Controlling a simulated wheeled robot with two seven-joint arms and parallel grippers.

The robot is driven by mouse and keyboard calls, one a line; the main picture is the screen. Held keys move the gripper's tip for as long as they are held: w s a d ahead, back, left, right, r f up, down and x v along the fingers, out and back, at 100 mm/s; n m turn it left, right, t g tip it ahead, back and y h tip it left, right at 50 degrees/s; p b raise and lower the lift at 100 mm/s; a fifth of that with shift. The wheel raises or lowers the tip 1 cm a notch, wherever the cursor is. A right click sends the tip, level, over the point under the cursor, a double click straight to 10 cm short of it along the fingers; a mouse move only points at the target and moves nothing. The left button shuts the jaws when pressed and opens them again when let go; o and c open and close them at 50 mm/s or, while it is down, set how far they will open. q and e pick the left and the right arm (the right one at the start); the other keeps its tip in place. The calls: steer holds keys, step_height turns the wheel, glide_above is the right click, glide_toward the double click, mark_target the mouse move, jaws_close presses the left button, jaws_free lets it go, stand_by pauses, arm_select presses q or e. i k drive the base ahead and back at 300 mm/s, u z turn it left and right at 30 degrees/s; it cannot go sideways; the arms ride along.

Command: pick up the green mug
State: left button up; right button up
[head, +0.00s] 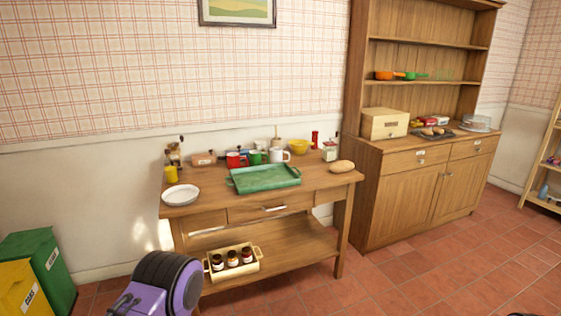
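The green mug (255,158) stands upright near the back of the wooden table (205,216). It is between a red mug (234,160) on its left and a white mug (281,156) on its right, with little room between them. A green tray (264,178) lies in front of it and may hide its lowest part. Neither of my grippers is in view.
A yellow cup (171,174), white plate (180,195), yellow bowl (299,147) and bread roll (342,167) are also on the table. A rounded purple and black object (178,285) is in front at lower left. Red tiled floor (400,285) is open at right.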

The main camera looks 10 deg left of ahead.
mark_target(255, 155)
steer(key=z, duration=0.55)
steer(key=i, duration=1.6)
steer(key=u, duration=0.55)
